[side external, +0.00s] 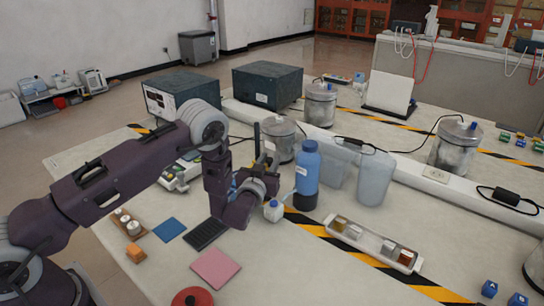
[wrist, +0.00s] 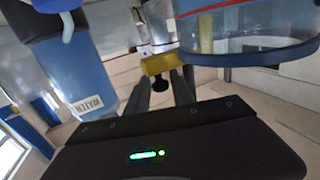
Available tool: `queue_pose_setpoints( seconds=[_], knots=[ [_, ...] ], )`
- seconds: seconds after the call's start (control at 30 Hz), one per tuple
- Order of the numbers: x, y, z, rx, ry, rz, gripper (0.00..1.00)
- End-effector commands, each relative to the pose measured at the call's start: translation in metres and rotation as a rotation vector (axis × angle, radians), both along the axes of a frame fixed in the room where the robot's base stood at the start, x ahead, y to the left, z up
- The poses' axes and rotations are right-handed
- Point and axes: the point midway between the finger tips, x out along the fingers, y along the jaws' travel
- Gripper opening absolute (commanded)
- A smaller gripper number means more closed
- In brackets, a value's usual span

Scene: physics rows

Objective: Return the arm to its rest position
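My gripper (wrist: 162,88) shows in the wrist view with its two grey fingers apart. A yellow piece with a black knob (wrist: 160,64) appears across the fingertips; I cannot tell whether it touches them. In the side view my arm is bent over the bench, with my gripper (side external: 257,150) low beside the blue bottle (side external: 306,172). The bottle also shows in the wrist view at the left, with a label reading WATER (wrist: 88,104). The fingertips are small and partly hidden in the side view.
A small white bottle (side external: 273,211) stands close by my wrist. Metal canisters (side external: 279,143) and clear containers (side external: 374,180) stand behind. A sample rack (side external: 375,245) lies right of the bottle. A pink pad (side external: 215,269), black rack (side external: 206,233) and blue pad (side external: 169,229) lie in front.

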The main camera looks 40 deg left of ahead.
Motion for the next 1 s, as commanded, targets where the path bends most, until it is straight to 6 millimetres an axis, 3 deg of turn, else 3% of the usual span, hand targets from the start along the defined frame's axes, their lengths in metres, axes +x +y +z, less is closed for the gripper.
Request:
queue_pose_setpoints(
  seconds=[0.2,0.6,0.7,0.87,0.97,1.0],
  knots=[
    [-0.032,-0.013,0.000,0.001,0.003,0.000,0.28],
    [-0.036,-0.021,0.006,-0.045,-0.034,0.023,0.28],
    [-0.031,-0.030,0.036,-0.184,-0.068,0.072,0.28],
    [-0.025,-0.045,0.100,-0.360,0.097,0.007,0.28],
    [-0.047,-0.064,0.148,-0.440,0.237,-0.081,0.28],
    [-0.064,-0.072,0.166,-0.460,0.297,-0.122,0.28]
  ],
)
